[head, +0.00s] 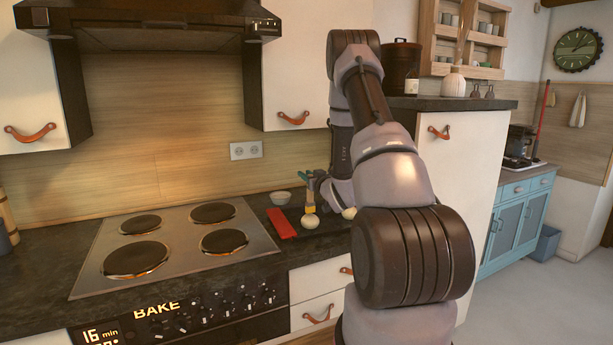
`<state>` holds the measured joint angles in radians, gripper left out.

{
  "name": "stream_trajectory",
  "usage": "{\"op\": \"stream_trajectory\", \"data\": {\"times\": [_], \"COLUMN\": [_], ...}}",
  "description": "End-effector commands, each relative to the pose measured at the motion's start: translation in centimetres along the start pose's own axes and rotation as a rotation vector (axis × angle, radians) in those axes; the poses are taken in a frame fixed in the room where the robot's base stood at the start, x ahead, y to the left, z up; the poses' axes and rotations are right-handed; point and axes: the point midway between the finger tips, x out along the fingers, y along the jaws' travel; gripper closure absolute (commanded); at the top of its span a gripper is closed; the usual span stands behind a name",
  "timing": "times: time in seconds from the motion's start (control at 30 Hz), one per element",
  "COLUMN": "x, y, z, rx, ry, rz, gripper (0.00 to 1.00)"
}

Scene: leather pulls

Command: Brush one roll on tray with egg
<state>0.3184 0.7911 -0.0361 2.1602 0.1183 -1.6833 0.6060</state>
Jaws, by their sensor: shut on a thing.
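My gripper (318,180) is beside the stove, shut on a small upright brush (310,201) with a yellowish lower part. The brush's lower end is just above or touching a pale roll (310,221); I cannot tell which. The roll sits on a dark tray (326,231) on the counter. A second pale roll (348,213) shows at the right, partly hidden by my arm. A small whitish bowl (280,198) stands behind, to the left of the brush; its contents are too small to make out. My arm hides the tray's right part.
A flat red object (281,224) lies left of the tray. The stove top (178,243) with several dark burners is further left. A tall white cabinet (458,170) stands close on the right of my arm. The range hood (150,25) overhangs the upper left.

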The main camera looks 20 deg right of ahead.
Motion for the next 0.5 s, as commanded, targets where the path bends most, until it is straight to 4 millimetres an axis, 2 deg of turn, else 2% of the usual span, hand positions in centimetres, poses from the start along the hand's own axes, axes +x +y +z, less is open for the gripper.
{"op": "stream_trajectory", "data": {"times": [0.5], "x": [0.01], "y": [0.01], "z": [0.64], "rx": [-0.001], "ry": [0.0], "rz": [0.0], "gripper": [1.0]}}
